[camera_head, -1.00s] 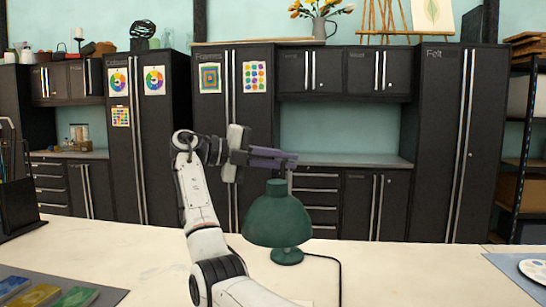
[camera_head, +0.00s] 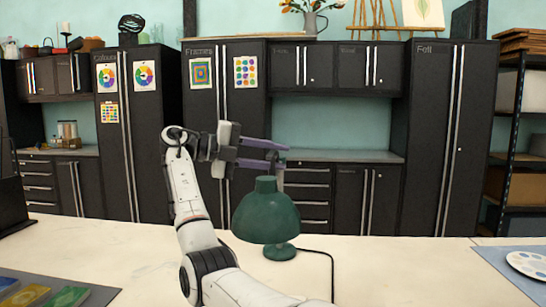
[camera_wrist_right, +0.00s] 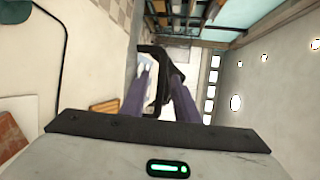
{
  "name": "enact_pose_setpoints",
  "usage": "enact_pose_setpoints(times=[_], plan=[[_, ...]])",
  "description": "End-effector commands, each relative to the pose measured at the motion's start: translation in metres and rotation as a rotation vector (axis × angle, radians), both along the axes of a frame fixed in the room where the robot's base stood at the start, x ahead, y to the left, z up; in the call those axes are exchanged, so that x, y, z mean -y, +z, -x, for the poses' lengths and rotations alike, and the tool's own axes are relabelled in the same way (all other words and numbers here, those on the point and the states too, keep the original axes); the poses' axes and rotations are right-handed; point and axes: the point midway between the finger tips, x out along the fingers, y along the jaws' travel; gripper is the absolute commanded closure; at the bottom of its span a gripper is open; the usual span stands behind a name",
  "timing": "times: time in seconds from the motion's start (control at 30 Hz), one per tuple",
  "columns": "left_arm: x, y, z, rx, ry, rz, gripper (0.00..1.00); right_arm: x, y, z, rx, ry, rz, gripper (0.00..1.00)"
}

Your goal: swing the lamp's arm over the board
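The green lamp (camera_head: 266,216) stands on the pale table, its shade above a round green base (camera_head: 280,252). A short grey upright piece (camera_head: 281,176) shows behind the shade, close to the fingertips; I cannot tell if it is the lamp's arm. My right gripper (camera_head: 279,155) is above the shade, its two purple fingers apart and pointing right. In the right wrist view the fingers (camera_wrist_right: 160,92) are apart with a black bent piece (camera_wrist_right: 158,75) between or beyond them; contact is unclear. Brown flat pieces (camera_wrist_right: 105,107) show there; I cannot tell which is the board. My left gripper is out of view.
A black cable (camera_head: 331,270) runs from the lamp to the table's front. A paint palette (camera_head: 527,264) lies on a mat at right. The table between lamp and palette is clear.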

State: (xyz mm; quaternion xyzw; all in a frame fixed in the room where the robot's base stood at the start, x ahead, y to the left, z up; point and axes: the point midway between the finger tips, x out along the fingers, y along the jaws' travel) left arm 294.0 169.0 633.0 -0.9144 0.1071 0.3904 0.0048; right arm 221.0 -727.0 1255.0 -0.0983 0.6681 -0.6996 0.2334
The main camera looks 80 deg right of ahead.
Motion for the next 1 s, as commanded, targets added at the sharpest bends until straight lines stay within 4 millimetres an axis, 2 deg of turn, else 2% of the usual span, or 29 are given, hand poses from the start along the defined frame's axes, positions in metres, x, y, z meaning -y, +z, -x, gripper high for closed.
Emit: enact_pose_setpoints(times=[0.17,0.5,0.6,0.77,1.0], plan=[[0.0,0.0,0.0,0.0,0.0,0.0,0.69,-0.005,0.002,-0.011,0.001,0.002,-0.002,0.72],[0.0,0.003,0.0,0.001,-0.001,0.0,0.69,-0.036,0.015,-0.069,0.0,0.003,-0.003,0.72],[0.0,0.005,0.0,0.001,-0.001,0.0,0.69,-0.041,0.016,-0.079,0.001,0.001,-0.005,0.72],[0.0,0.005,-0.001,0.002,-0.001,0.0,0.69,-0.046,0.018,-0.089,0.0,0.0,-0.001,0.72],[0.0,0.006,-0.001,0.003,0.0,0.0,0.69,-0.047,0.018,-0.09,0.0,0.0,0.001,0.72]])
